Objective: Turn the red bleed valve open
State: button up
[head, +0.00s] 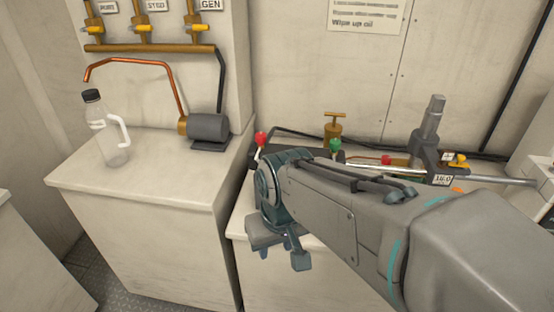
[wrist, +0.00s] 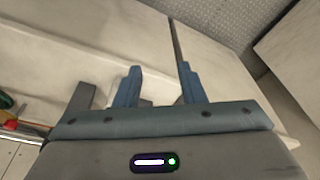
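Two red parts show in the head view: a red ball knob (head: 260,138) on a short lever and a small red part (head: 386,159) farther right, partly behind my arm. I cannot tell for certain which is the bleed valve. A red part (wrist: 11,125) also shows at the left edge of the wrist view, well to the side of the fingers. My gripper (head: 281,252) is low over the front of the right counter, apart from these parts. In the wrist view my gripper (wrist: 160,84) has its fingers spread with nothing between them.
A green knob (head: 335,144) and a brass T-handle (head: 334,125) stand at the back of the right counter (head: 238,222). A grey upright cylinder (head: 432,118) stands farther right. The left counter (head: 150,160) holds a clear bottle (head: 109,135) and a grey pump (head: 208,127).

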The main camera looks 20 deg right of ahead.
aim_at(261, 137)
jog(key=z, duration=0.1)
jog(key=k, duration=0.25)
jog(key=z, duration=1)
jog(key=k, duration=1.15)
jog(key=u, duration=0.5)
jog(key=i, duration=1.7)
jog(key=z, duration=0.9)
